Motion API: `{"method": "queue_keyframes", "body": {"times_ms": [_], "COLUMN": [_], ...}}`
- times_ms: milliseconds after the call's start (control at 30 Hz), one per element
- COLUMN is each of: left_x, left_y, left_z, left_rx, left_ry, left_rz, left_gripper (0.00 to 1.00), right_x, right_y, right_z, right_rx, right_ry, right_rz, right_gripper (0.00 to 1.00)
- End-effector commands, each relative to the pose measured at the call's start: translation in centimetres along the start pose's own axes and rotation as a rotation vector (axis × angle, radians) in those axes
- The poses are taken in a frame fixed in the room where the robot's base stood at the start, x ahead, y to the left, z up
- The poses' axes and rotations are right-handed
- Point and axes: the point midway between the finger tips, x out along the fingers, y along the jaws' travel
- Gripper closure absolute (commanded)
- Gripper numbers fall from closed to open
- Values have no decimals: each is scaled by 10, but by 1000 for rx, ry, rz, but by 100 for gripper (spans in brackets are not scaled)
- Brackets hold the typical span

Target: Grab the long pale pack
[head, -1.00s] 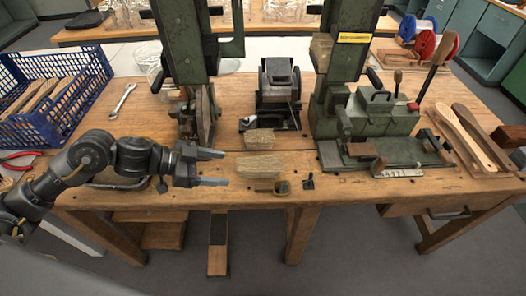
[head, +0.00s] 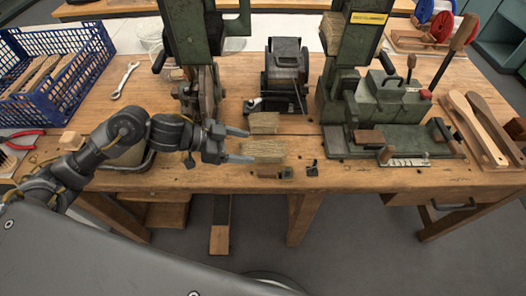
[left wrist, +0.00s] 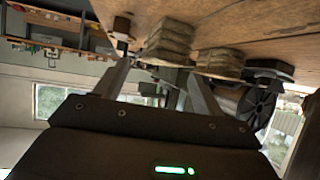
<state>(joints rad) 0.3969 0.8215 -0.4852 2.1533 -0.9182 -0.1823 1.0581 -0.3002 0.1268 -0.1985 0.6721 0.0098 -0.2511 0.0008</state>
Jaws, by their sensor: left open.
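The long pale pack (head: 264,152) is a straw-coloured bundle lying near the front edge of the wooden bench. A shorter, similar pack (head: 263,122) lies behind it. My left gripper (head: 250,146) is open and empty at the left end of the long pack, its fingers pointing right. One finger shows between the two packs and the other at the long pack's front left. In the left wrist view the long pack (left wrist: 168,42) appears ahead between the spread fingers (left wrist: 158,68), and the shorter pack (left wrist: 220,63) is to its right. Contact cannot be told. My right gripper is not in view.
A small brown block (head: 270,171) and a small dark fitting (head: 312,168) sit just in front of the long pack. Green machines (head: 390,110) stand behind and to the right. A blue crate (head: 55,75) and a wrench (head: 124,80) are at the left.

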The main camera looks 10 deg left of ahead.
Motion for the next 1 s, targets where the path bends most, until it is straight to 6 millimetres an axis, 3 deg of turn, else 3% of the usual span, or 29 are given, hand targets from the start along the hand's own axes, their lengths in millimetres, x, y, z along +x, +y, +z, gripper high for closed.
{"method": "queue_keyframes", "body": {"times_ms": [300, 633, 1000], "left_x": [44, 50, 49], "left_y": [2, 2, 2], "left_z": [-5, -5, -5], "left_rx": [-1, 0, 0], "left_ry": [2, 1, 0], "left_rz": [2, 2, 2], "left_gripper": [31, 32, 80], "right_x": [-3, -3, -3], "right_y": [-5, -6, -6], "right_z": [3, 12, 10], "right_rx": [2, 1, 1], "right_ry": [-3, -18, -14], "right_rz": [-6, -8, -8], "right_gripper": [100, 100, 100]}}
